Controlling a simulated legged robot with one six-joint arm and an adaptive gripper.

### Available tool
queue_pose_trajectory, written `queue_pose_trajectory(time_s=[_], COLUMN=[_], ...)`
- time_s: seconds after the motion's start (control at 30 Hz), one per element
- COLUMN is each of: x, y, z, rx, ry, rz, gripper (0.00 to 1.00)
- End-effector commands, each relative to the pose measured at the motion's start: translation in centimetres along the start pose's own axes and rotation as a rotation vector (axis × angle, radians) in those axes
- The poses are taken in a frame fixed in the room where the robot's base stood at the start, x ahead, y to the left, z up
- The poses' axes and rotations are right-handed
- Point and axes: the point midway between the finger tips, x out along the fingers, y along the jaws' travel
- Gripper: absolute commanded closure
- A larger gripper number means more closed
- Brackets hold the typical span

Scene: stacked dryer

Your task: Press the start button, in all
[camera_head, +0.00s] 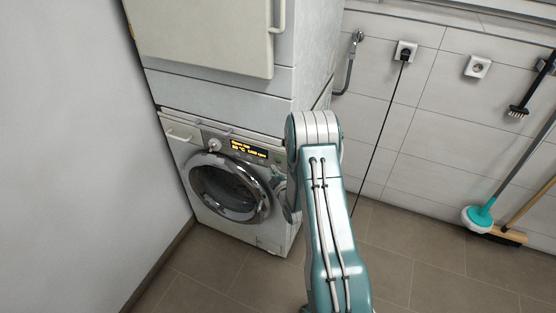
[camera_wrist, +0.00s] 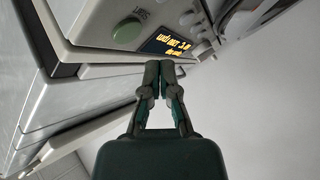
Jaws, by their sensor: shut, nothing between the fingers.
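The start button is a round green button (camera_wrist: 127,33) on the light front panel of the lower machine, with a small printed label beside it. It shows in the wrist view at the upper left, next to the lit display (camera_wrist: 165,45). My gripper (camera_wrist: 159,66) is shut and empty. Its fingertips appear below and right of the button in the wrist view, apart from it in the picture. I cannot tell their depth to the panel.
The lower machine (camera_head: 188,160) has a round chrome door (camera_head: 229,187) and a knob (camera_head: 214,145). A second machine (camera_head: 205,40) is stacked on top. A wall stands close at left. A plugged-in cord (camera_head: 385,120) hangs at right, with brushes (camera_head: 478,218) beyond. The floor between is clear.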

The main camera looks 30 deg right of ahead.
Motion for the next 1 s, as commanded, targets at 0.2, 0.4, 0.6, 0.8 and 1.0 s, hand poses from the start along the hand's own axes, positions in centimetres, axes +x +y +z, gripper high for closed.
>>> queue_pose_trajectory(time_s=[0.2,0.4,0.6,0.8,1.0], x=[1.2,1.4,1.4,1.4,1.4], y=[0.9,1.1,1.0,1.0,1.0], z=[0.9,1.1,1.0,1.0,1.0], rx=[0.000,0.000,0.000,0.000,0.000], ry=[-0.001,-0.001,-0.001,-0.001,-0.001], rz=[0.000,-0.001,-0.001,-0.001,-0.001], gripper=[1.00,1.00,1.00,1.00,1.00])
